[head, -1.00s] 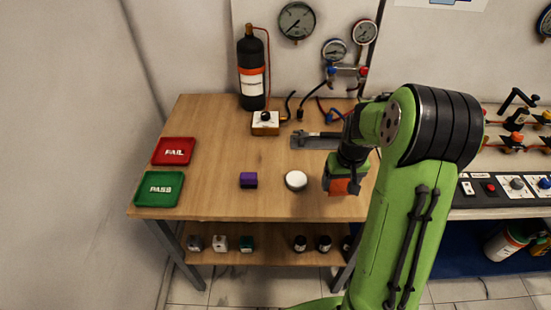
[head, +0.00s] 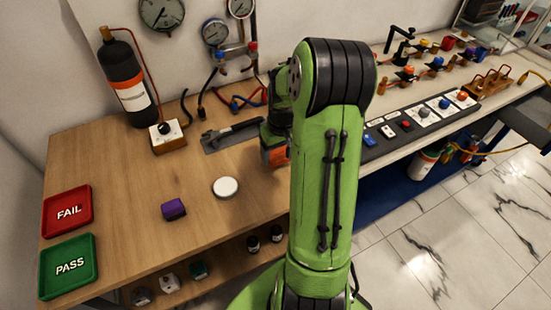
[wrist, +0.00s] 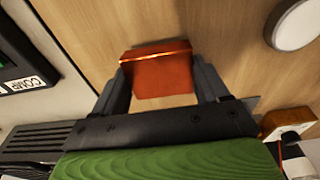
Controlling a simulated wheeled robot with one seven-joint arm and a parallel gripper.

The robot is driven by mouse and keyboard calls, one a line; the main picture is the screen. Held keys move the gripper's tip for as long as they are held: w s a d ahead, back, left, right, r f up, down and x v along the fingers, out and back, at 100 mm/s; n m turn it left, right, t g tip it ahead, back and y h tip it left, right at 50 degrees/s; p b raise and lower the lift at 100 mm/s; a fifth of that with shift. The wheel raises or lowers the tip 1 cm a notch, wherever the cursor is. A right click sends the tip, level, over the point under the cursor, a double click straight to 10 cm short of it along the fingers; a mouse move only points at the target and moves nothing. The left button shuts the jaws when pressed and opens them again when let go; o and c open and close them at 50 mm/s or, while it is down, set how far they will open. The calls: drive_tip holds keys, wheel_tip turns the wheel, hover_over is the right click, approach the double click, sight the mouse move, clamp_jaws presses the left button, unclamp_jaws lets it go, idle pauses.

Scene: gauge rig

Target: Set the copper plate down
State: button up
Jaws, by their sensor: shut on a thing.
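The copper plate (wrist: 158,75) is an orange-red block between the two dark fingers of my gripper (wrist: 160,70) in the wrist view. The fingers are shut on its left and right sides. Wooden bench top shows behind it; I cannot tell how far above the wood it is, or if it touches. In the head view my gripper (head: 276,145) is over the right part of the wooden bench (head: 120,165), largely hidden by my green arm, and part of the orange copper plate (head: 274,155) shows.
A white round disc (head: 225,187) and a purple block (head: 174,208) lie on the bench. Red FAIL (head: 69,228) and green PASS (head: 54,281) trays are at left. A knob box (head: 168,138), grey fixture (head: 233,133) and black cylinder (head: 127,85) stand behind. Bare wood surrounds the disc.

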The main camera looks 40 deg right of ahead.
sight(281, 157)
drive_tip(key=shift+f, duration=1.2)
drive_tip(key=shift+f+b, duration=0.15)
drive_tip(key=shift+b, duration=0.15)
drive_tip(key=o, duration=1.4)
drive_tip(key=s+a+r+p, duration=0.1)
drive_tip(key=a+r+p, duration=0.15)
drive_tip(key=r, duration=0.55)
drive_tip(key=s+a+r+p, duration=0.1)
drive_tip(key=a+r, duration=0.3)
drive_tip(key=r, duration=0.5)
drive_tip(key=s+a+r+n+t, duration=0.1)
drive_tip(key=s+a, duration=0.3)
drive_tip(key=a, duration=0.1)
drive_tip(key=s+a+r+n+t, duration=0.1)
drive_tip(key=s+a+r, duration=0.1)
drive_tip(key=s+a, duration=0.3)
drive_tip(key=s+a+r+n+t, duration=0.1)
drive_tip(key=s+a+r+t, duration=0.1)
drive_tip(key=s+a, duration=0.2)
drive_tip(key=shift+s+a, duration=0.25)
drive_tip(key=shift+a, duration=1.05)
